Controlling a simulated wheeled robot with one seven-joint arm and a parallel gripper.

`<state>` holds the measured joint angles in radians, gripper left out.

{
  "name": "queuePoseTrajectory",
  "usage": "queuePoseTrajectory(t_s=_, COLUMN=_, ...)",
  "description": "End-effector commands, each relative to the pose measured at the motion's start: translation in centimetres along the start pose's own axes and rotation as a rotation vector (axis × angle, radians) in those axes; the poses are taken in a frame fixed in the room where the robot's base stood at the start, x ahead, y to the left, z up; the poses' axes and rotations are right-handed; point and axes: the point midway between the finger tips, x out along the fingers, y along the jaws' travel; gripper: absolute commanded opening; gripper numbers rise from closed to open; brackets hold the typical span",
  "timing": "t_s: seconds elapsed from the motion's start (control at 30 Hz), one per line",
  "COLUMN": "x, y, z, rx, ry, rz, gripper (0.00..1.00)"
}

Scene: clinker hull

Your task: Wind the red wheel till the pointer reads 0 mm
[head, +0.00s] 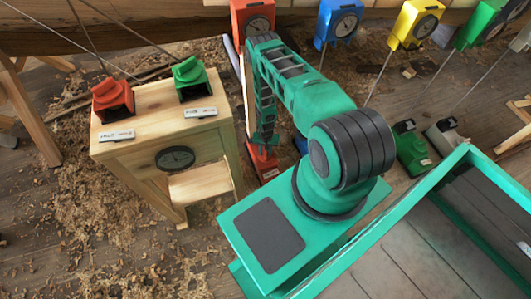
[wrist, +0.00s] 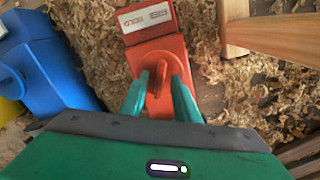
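A red dial box (head: 252,18) stands at the top of the head view, with a round dark dial on its face; the reading is too small to make out. I cannot pick out a red wheel on it; my arm covers part of that area. Below my arm a red floor unit (head: 263,165) shows in part. In the wrist view it is an orange-red block (wrist: 150,55) with a white label and a small upright red handle (wrist: 160,80). My gripper (wrist: 161,72) has one green finger on each side of this handle. I cannot tell whether they touch it.
A wooden stand (head: 140,140) with red and green hooded pieces is at left. Blue (head: 338,22), yellow (head: 415,22) and green (head: 478,22) boxes line the back. A blue unit (wrist: 45,65) and wooden timber (wrist: 275,35) flank my gripper. Shavings cover the floor.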

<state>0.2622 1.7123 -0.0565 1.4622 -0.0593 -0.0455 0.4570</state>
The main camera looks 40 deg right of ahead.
Motion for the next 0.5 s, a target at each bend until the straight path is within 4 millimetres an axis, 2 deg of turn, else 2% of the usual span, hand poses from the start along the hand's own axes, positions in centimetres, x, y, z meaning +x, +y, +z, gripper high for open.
queuePoseTrajectory(t_s=0.2, x=0.03, y=-0.01, z=0.0, rx=0.0, ry=0.0, rz=0.0, gripper=0.28)
queuePoseTrajectory(t_s=0.23, x=0.03, y=0.0, z=0.01, rx=0.0, ry=0.0, rz=0.0, gripper=0.23)
queuePoseTrajectory(t_s=0.33, x=0.02, y=0.0, z=0.01, rx=0.0, ry=0.0, rz=0.0, gripper=0.0)
queuePoseTrajectory(t_s=0.5, x=0.02, y=-0.02, z=0.01, rx=0.001, ry=0.0, rz=0.0, gripper=0.0)
